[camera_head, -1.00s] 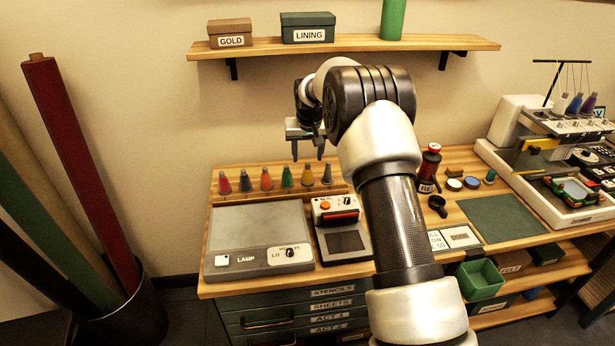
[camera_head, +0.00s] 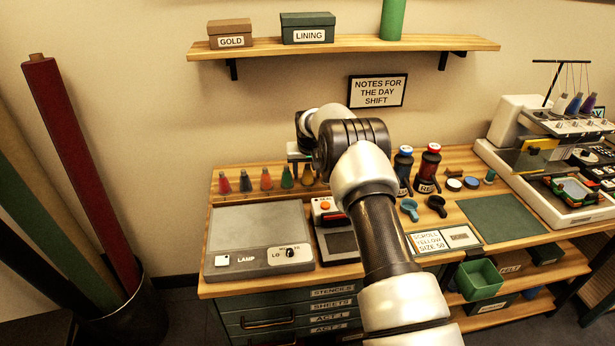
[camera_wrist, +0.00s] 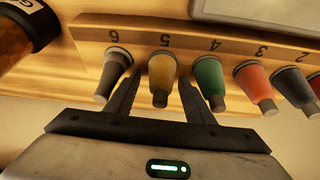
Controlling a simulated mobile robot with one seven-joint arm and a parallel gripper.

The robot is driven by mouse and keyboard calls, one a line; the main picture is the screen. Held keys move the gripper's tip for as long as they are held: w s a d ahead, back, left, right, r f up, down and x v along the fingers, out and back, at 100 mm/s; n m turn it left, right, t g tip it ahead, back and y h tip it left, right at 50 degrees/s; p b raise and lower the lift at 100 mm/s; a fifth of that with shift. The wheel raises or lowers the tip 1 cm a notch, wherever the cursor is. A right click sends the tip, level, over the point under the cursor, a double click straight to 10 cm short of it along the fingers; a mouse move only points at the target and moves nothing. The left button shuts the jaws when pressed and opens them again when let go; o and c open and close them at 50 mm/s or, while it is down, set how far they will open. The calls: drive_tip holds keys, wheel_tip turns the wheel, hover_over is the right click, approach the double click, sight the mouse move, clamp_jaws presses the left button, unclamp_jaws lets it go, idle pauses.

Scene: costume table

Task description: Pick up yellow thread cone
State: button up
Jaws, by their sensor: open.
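The yellow thread cone (camera_head: 307,176) stands in the row on the wooden rack at the back of the table. In the wrist view the yellow cone (camera_wrist: 161,72) is at the place marked 5, between the two fingers of my gripper (camera_wrist: 159,80). The fingers are open, one on each side of it, and no clear contact shows. The green cone (camera_wrist: 209,78) is close beside one finger and the grey cone (camera_wrist: 115,68) close beside the other. In the head view my arm hides the grey cone and most of the gripper.
Orange (camera_head: 266,178) and other cones continue the row to the left. A grey lamp panel (camera_head: 258,228) lies in front of the rack. Two bottles, blue-capped (camera_head: 404,165) and red-capped (camera_head: 430,165), stand to the right. The shelf (camera_head: 350,43) is above.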

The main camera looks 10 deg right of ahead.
drive_tip(key=c, duration=1.1)
